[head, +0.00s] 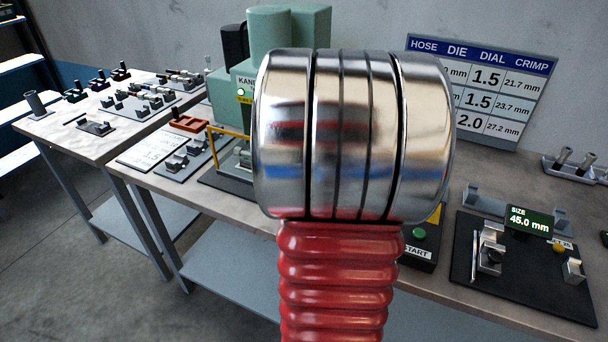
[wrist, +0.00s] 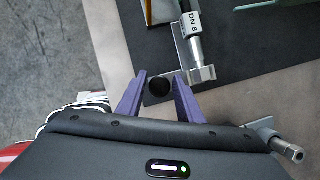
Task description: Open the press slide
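The press (head: 290,30) is a green machine behind my arm in the head view, with a yellow frame (head: 228,131) at its front; my arm hides much of it. In the wrist view, a grey metal slide with a cradle (wrist: 182,52) holds a hose piece marked DN 8 (wrist: 193,25) with a hex fitting (wrist: 202,74). A round black knob (wrist: 159,85) is beside it. My gripper (wrist: 160,77) has two purple fingers, open, one on each side of the knob. I cannot tell whether they touch it. The gripper is hidden in the head view.
A START button (head: 419,234) is on the bench right of my arm. A gauge plate (head: 520,275) with a display reading 45.0 mm is farther right. A metal fitting (wrist: 286,148) lies near my gripper's right side. A crimp chart (head: 482,90) stands behind.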

